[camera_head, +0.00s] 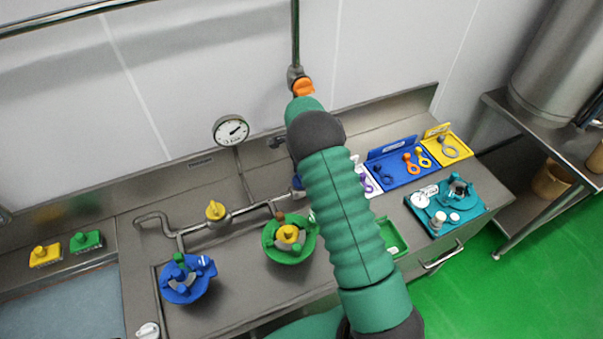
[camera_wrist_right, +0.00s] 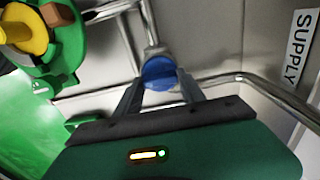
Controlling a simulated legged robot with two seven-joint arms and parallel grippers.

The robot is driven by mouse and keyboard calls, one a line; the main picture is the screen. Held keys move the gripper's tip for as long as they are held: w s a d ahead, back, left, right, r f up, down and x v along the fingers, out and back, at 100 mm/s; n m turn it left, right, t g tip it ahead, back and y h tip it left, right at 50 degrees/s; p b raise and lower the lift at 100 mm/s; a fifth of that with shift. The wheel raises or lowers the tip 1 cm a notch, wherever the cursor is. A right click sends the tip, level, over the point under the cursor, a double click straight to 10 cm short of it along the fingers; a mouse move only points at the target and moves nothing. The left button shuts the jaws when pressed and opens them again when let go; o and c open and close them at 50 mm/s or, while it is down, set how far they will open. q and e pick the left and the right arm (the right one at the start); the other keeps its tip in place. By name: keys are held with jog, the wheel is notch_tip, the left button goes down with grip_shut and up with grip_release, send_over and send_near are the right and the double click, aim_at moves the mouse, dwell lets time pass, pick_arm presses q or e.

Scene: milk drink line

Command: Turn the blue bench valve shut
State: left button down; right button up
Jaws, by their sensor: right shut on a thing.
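The blue bench valve shows in the right wrist view as a round blue knob (camera_wrist_right: 158,73) on a metal pipe fitting. In the head view only a small blue part of it (camera_head: 297,183) shows beside my right arm, which hides the rest. My right gripper (camera_wrist_right: 160,90) has its two grey fingers on either side of the knob and is shut on it. In the head view my green right arm covers most of this gripper. How far the knob is turned is hard to tell. My left gripper is in neither view.
A yellow valve (camera_head: 217,212) sits on the bench pipe, and an orange valve (camera_head: 303,87) on the wall pipe. A dial gauge (camera_head: 231,130) stands behind. Blue (camera_head: 187,280) and green (camera_head: 290,239) round fixtures stand in front. Blue (camera_head: 398,167) and yellow (camera_head: 448,150) tool trays lie right.

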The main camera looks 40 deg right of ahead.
jog(key=shift+w+r, duration=0.1)
jog(key=shift+w, duration=0.05)
jog(key=o, duration=1.4)
jog(key=shift+c, duration=0.2)
notch_tip(320, 180, up, 17)
jog(key=b, duration=0.2)
jog(key=shift+f, duration=0.2)
